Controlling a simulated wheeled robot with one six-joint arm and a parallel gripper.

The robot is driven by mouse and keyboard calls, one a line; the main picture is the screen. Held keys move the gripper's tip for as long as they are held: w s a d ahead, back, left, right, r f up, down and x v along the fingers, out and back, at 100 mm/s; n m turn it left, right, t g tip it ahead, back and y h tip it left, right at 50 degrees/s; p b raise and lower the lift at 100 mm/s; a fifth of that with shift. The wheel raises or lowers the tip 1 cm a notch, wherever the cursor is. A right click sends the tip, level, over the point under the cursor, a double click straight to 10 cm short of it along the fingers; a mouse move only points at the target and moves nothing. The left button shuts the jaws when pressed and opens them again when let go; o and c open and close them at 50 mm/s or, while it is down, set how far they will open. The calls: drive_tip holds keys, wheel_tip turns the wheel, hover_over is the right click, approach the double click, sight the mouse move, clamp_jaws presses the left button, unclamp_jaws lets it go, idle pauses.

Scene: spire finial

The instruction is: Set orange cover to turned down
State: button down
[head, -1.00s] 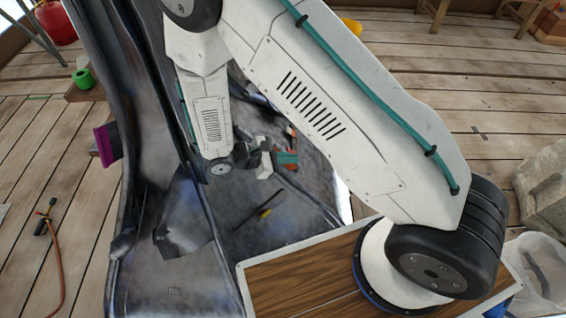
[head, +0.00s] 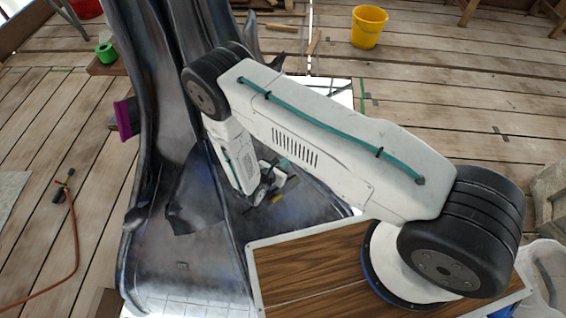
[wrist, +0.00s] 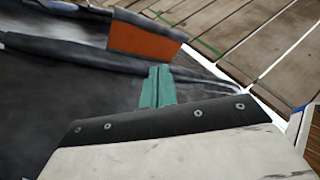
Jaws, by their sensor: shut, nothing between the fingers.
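The orange cover (wrist: 145,40) shows in the wrist view as a flat orange panel with a dark upper edge, standing up from the dark metal surface. My gripper (wrist: 160,72) has its teal fingers shut and empty, just below the panel's lower right part in that picture; I cannot tell whether they touch it. In the head view my gripper (head: 284,163) is low over the dark metal, partly behind my arm. I cannot make out the orange cover in the head view, where my arm blocks much of that area.
Tall dark metal folds (head: 150,90) rise at the left, with a magenta piece (head: 127,118) on their left side. A yellow bucket (head: 369,26) and a green roll (head: 105,53) stand farther back. The plank floor at right is mostly open.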

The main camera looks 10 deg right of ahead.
drive_tip(key=r+x, duration=0.2)
drive_tip(key=x, duration=0.7)
drive_tip(key=shift+w+d, duration=0.45)
drive_tip(key=shift+d, duration=0.05)
drive_tip(key=shift+w, duration=0.1)
